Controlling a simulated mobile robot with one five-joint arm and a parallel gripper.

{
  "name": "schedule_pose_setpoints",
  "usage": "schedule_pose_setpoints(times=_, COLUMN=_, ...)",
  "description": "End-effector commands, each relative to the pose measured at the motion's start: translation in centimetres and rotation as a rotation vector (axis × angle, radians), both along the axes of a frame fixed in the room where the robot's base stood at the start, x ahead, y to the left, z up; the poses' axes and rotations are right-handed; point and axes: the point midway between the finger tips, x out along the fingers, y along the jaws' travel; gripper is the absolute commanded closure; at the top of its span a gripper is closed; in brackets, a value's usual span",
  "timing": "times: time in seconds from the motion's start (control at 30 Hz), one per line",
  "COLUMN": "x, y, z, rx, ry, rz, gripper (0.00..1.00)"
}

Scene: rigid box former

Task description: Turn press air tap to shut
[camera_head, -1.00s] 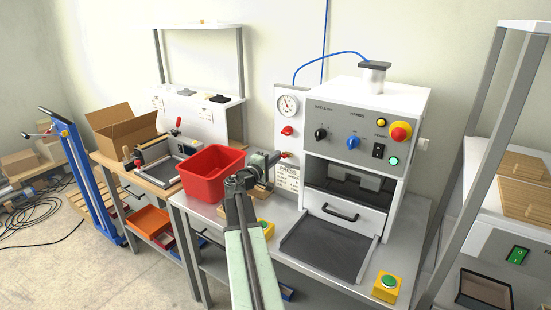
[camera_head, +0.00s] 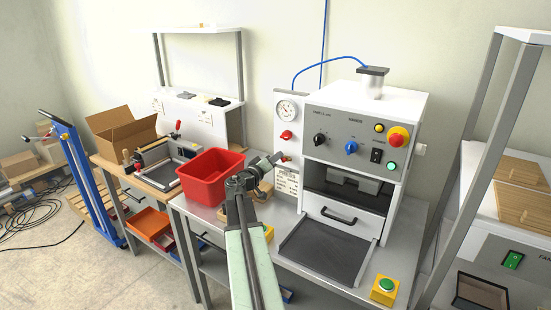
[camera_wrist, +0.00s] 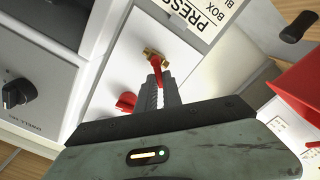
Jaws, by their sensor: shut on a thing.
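The press air tap has a red lever (camera_wrist: 157,64) on a brass body (camera_wrist: 151,54), mounted on the white side panel of the press. In the wrist view my gripper (camera_wrist: 157,82) is shut on the lever's end, and the fingers hide part of it. The lever points from the brass body toward my gripper. In the head view my gripper (camera_head: 279,158) reaches the panel beneath the gauge, where only a bit of the red tap (camera_head: 286,158) shows at the fingertips.
A second red knob (camera_head: 286,135) sits above the tap, below the round gauge (camera_head: 287,110); it also shows close beside my fingers in the wrist view (camera_wrist: 127,101). A red bin (camera_head: 211,178) stands left of my gripper. A printed label (camera_head: 287,182) is below the tap.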

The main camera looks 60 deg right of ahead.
Motion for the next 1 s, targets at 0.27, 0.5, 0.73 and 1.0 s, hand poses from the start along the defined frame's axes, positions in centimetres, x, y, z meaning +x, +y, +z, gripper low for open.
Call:
schedule_pose_setpoints(times=0.27, x=-0.6, y=0.1, z=0.4, rx=0.001, ry=-0.264, rz=-0.001, gripper=1.00)
schedule_pose_setpoints(times=0.5, x=-1.2, y=0.1, z=0.6, rx=-0.001, ry=-0.484, rz=-0.001, gripper=1.00)
schedule_pose_setpoints(times=0.73, x=-1.7, y=0.1, z=0.7, rx=-0.003, ry=-0.655, rz=-0.001, gripper=1.00)
schedule_pose_setpoints(times=1.0, x=-2.0, y=0.1, z=0.8, rx=-0.004, ry=-0.780, rz=-0.003, gripper=1.00)
